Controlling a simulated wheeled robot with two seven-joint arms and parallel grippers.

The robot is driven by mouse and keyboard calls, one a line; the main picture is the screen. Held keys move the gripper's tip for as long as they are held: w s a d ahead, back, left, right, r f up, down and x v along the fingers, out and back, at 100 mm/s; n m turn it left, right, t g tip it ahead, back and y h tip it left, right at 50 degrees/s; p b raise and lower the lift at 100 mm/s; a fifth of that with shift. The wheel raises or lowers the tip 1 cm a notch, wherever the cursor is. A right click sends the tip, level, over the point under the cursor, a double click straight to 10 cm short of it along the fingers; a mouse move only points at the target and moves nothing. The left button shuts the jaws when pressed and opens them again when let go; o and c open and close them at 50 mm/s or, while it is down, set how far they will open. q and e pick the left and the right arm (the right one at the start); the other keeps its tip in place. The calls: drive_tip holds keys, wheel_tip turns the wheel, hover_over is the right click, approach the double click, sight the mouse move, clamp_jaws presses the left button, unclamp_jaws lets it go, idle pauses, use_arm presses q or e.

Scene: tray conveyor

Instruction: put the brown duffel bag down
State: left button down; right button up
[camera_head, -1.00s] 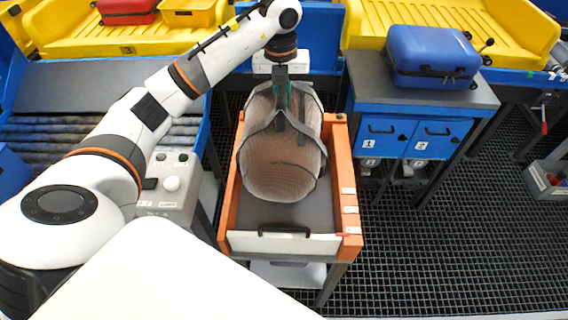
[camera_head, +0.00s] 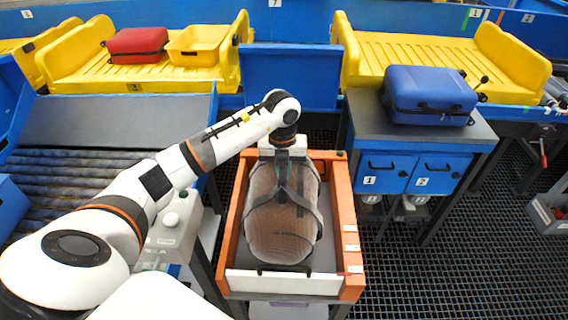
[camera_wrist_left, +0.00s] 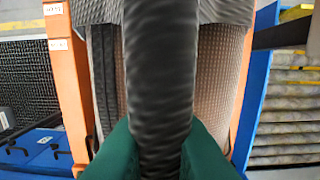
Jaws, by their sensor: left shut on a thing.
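The brown duffel bag (camera_head: 282,225) has a ribbed body and dark grey straps. In the head view it lies within the orange-sided cart (camera_head: 343,215), close to the white front panel. My left gripper (camera_head: 283,160) is above the bag's far half, shut on its dark handle. In the left wrist view the green fingers (camera_wrist_left: 160,150) pinch the dark handle strap (camera_wrist_left: 158,80), with the brown bag (camera_wrist_left: 218,75) behind it. The bag's underside is hidden, so I cannot tell whether it touches the cart floor. My right gripper is not in view.
A blue suitcase (camera_head: 428,92) stands on the grey-topped blue cabinet (camera_head: 415,170) to the right. A red suitcase (camera_head: 137,44) and a yellow tray (camera_head: 196,44) are at the back left. A control box (camera_head: 172,232) stands left of the cart.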

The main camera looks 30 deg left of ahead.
use_arm(q)
drive_tip(key=shift+w+f, duration=0.15)
drive_tip(key=shift+f, duration=0.3)
wheel_tip(320, 180, down, 3)
drive_tip(key=shift+f+p, duration=0.15)
drive_tip(key=shift+p, duration=0.5)
drive_tip(key=shift+f, duration=0.2)
drive_tip(key=c, duration=1.8)
unclamp_jaws()
drive_tip(key=shift+f, duration=0.2)
drive_tip(key=shift+c, duration=0.2)
drive_tip(key=o, duration=0.4)
drive_tip(key=shift+s, duration=0.2)
drive_tip(key=shift+r, duration=0.15)
